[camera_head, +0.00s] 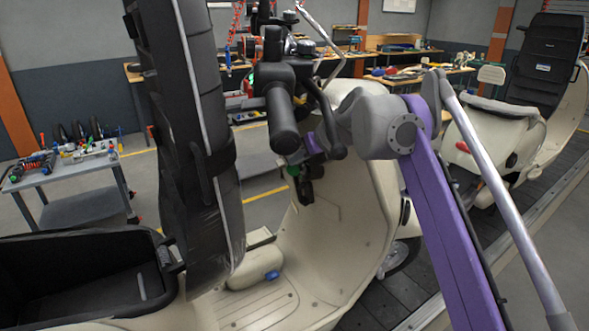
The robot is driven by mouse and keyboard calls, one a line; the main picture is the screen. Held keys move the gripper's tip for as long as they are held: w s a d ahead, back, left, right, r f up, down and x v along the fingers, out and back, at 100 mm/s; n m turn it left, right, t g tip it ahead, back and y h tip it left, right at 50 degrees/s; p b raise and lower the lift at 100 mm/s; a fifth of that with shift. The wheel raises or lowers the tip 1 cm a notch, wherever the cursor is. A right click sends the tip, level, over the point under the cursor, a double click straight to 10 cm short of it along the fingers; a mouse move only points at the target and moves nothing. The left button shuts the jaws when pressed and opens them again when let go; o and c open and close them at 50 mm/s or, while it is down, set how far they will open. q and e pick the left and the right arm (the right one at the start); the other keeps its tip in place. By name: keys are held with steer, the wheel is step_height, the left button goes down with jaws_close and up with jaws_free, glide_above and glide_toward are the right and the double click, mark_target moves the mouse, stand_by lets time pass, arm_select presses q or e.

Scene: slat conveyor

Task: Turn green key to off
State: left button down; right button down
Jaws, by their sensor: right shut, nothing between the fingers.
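A cream scooter (345,245) stands in front of me, with its black handlebar grip (283,118) and brake lever in the middle of the view. A small green part (293,170), which looks like the green key, shows below the handlebar grip. My right arm reaches in from the right, and my right gripper (306,195) points down beside the green part, in front of the scooter's inner leg shield. Its dark fingers are shut with nothing held. I cannot tell whether they touch the green part, and the key's turn position is too small to read. My left gripper is out of view.
The scooter's raised black seat (190,140) stands upright at left, above an open black storage bin (90,275). A second scooter (510,125) is on the slat conveyor (395,300) at right. A tool cart (75,185) and workbenches stand behind.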

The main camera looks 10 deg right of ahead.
steer(key=shift+f, duration=0.35)
stand_by(0.7)
steer(key=shift+a+f+b, duration=0.15)
steer(key=shift+f+b, duration=0.15)
steer(key=shift+f, duration=0.15)
stand_by(1.0)
steer(key=shift+s, duration=0.1)
steer(key=p+v, duration=0.3)
steer(key=v, duration=0.5)
steer(key=shift+r+p, duration=0.35)
steer(key=shift+r, duration=0.2)
stand_by(0.3)
stand_by(0.4)
